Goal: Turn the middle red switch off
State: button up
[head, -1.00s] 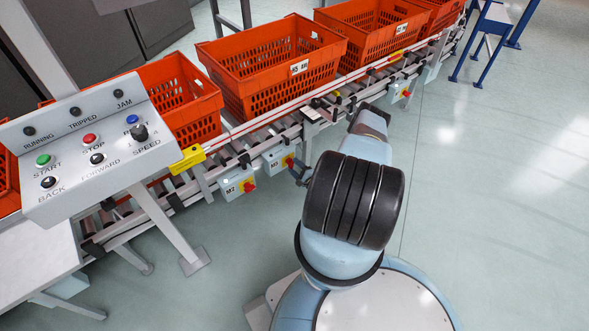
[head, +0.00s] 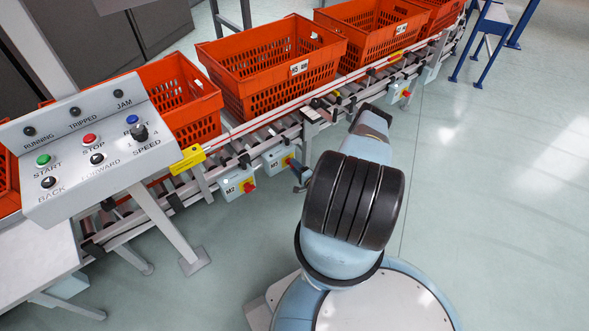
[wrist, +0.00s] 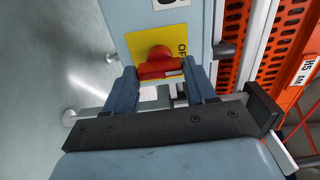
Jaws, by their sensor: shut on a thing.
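The middle red switch is a red rotary knob (head: 290,161) on a yellow plate on the grey-blue M3 box (head: 273,158), on the conveyor's near side. In the wrist view, the knob (wrist: 158,63) sits between the two blue fingers of my gripper (wrist: 160,76), which is shut on it. The knob's bar lies across the picture, with a pale mark towards its right end. Part of the word OFF shows on the yellow plate above right of the knob. In the head view my gripper (head: 301,178) is at the M3 box, partly hidden by my arm.
The M2 box (head: 236,185) with its red knob is to the left, and another switch box (head: 398,90) is farther right. Orange totes (head: 270,62) stand on the conveyor. A control panel (head: 95,150) is at the left.

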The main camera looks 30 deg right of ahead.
jog(key=shift+s+a+f, duration=0.15)
jog(key=shift+a+f, duration=0.05)
jog(key=shift+a, duration=0.1)
jog(key=o, duration=1)
jog(key=shift+d, duration=0.15)
jog(key=shift+o, duration=0.2)
jog(key=shift+r, duration=0.1)
jog(key=shift+d, duration=0.1)
jog(key=s+d, duration=0.1)
jog(key=s, duration=1.2)
jog(key=shift+s+d, duration=0.25)
jog(key=shift+d, duration=0.15)
